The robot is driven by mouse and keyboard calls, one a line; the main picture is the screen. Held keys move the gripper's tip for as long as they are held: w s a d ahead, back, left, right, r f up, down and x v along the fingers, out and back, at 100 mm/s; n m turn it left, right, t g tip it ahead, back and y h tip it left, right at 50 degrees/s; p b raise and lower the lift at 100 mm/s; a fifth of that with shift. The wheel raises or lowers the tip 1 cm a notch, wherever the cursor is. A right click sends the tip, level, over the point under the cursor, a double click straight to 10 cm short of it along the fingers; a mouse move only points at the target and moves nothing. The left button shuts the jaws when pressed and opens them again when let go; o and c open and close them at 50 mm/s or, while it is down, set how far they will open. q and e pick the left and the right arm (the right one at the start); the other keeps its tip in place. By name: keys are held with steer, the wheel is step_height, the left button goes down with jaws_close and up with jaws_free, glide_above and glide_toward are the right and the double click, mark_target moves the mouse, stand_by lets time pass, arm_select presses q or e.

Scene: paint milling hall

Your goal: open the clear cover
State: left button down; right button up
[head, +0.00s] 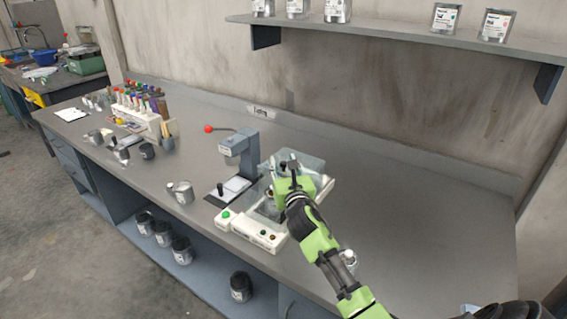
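The clear cover (312,164) is a see-through, greyish panel on a cream machine (240,229) in the middle of the bench. The machine has a green button and other small controls on its front. My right gripper (284,164) is over the machine, at the cover, and its green body hides part of both. I cannot tell whether its fingers touch the cover or how far the cover is raised. The finger gap is too small to read. My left gripper is not in view.
A grey press (240,152) with a red-knobbed lever stands just left of the machine. A metal cup (181,192) and a rack of coloured bottles (137,112) are further left. A shelf (400,34) with tins hangs above. The bench's right side is mostly clear.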

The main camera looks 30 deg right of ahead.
jaws_close()
steer(key=shift+w+d+r, duration=0.1)
steer(key=shift+w+d, duration=0.1)
steer(key=shift+d, duration=0.2)
steer(key=d, duration=0.1)
steer(key=w+d, duration=0.1)
steer(key=d, duration=0.1)
steer(key=shift+w, duration=0.15)
steer(key=shift+w+d+f, duration=0.1)
steer(key=shift+d+f, duration=0.05)
steer(key=shift+f, duration=0.05)
jaws_free()
steer(key=shift+a+r, duration=0.15)
steer(key=shift+a, duration=0.05)
steer(key=shift+d, duration=0.1)
